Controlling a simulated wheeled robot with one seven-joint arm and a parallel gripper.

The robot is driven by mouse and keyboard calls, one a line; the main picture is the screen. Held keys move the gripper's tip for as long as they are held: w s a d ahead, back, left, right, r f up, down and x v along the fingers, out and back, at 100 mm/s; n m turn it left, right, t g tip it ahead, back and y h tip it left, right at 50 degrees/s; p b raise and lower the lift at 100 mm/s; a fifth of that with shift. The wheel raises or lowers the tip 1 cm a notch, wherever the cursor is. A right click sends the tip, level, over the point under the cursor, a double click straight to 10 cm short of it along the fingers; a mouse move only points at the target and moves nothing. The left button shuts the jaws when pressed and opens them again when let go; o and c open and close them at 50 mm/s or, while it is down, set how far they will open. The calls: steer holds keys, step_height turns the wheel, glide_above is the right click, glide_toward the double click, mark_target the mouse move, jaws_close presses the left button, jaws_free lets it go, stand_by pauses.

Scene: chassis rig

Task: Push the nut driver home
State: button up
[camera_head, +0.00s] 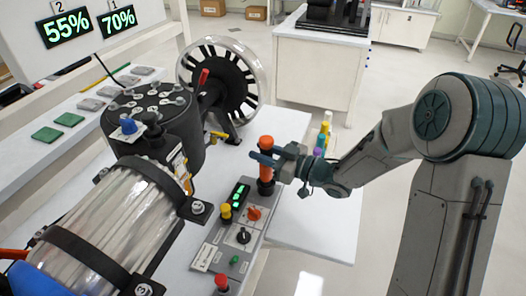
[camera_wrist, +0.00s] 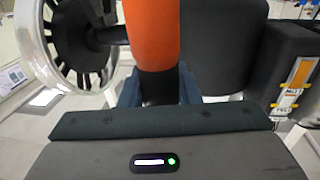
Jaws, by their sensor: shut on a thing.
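The nut driver (camera_head: 266,173) has a thick orange handle and stands roughly upright at the far end of the grey control panel (camera_head: 205,257). My gripper (camera_head: 266,160) reaches in from the right and is shut around it below its orange top. A dark part shows at its foot by the panel; I cannot tell how deep it sits. In the wrist view the nut driver (camera_wrist: 153,35) rises orange above a black section, which lies between my blue-grey fingers (camera_wrist: 158,88). Its lower end is hidden there.
The panel carries a green-lit display (camera_head: 239,193), knobs and buttons. A black motor-like unit (camera_head: 150,115) and a spoked wheel (camera_head: 222,75) stand to the left. Several colourful-topped items (camera_head: 323,135) stand behind my gripper. White table (camera_head: 320,230) is bare at right.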

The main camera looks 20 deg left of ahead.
steer(key=shift+f+b, duration=0.35)
steer(key=shift+f, duration=0.05)
stand_by(0.4)
steer(key=o, duration=1)
steer(key=v, duration=1.4)
steer(key=w+d+r+m+t+h+p, duration=0.35)
steer(key=w+d+t+h, duration=0.2)
steer(key=w+h, duration=0.2)
steer(key=s+d+r+m+h+p, duration=0.1)
steer(key=d+r+m+h, duration=0.15)
steer(key=d+h, duration=0.2)
steer(key=s+d+r+m+h, duration=0.1)
steer(key=d+m+h, duration=0.2)
steer(key=d+h, duration=0.15)
steer(key=s+r+m+g+p, duration=0.1)
steer(key=s+m+g, duration=0.1)
steer(key=s, duration=0.5)
steer(key=s+d+r+m+g+p, duration=0.1)
steer(key=s+r+m+g, duration=0.1)
steer(key=s, duration=0.5)
steer(key=s+d+r+m+g+h+p, duration=0.1)
steer(key=s+m+g+p, duration=0.1)
steer(key=s, duration=0.5)
steer(key=shift+s+d+r+m+g, duration=0.2)
steer(key=shift+r+m+g, duration=0.1)
steer(key=shift+g, duration=0.25)
